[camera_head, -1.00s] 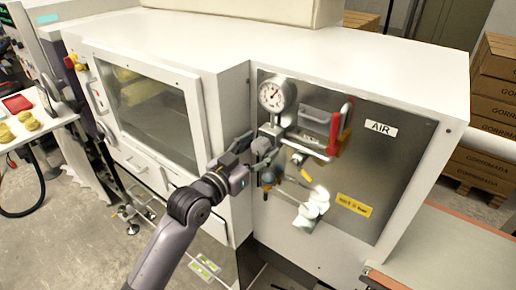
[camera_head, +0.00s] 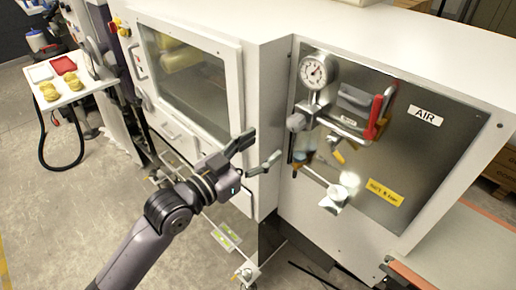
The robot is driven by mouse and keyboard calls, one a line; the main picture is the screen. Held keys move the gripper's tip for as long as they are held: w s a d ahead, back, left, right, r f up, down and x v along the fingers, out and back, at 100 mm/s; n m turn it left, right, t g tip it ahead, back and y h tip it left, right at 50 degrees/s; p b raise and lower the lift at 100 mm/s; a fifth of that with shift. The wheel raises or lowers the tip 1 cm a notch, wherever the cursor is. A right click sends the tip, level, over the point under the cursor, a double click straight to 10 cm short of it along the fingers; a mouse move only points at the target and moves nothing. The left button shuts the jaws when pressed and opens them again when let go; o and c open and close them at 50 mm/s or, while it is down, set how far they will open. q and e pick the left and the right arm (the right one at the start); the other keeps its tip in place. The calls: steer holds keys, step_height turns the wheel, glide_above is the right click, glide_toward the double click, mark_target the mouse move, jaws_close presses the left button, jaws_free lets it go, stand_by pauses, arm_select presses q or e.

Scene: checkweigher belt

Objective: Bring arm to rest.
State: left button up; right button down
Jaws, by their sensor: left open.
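My left gripper (camera_head: 259,155) is open and empty in the head view. Its arm comes up from the bottom left. Its two fingers stand apart in front of the white machine, left of the steel air panel (camera_head: 413,158). The panel carries a round gauge (camera_head: 313,70), a red handle (camera_head: 376,117) and a filter bowl (camera_head: 304,146). The fingers look clear of these fittings. My right gripper is not in view.
A white table (camera_head: 75,86) with a red tray (camera_head: 63,65) and yellow items (camera_head: 50,92) stands at the far left. A belt (camera_head: 465,250) lies at the lower right. Grey floor (camera_head: 70,215) is clear at the lower left.

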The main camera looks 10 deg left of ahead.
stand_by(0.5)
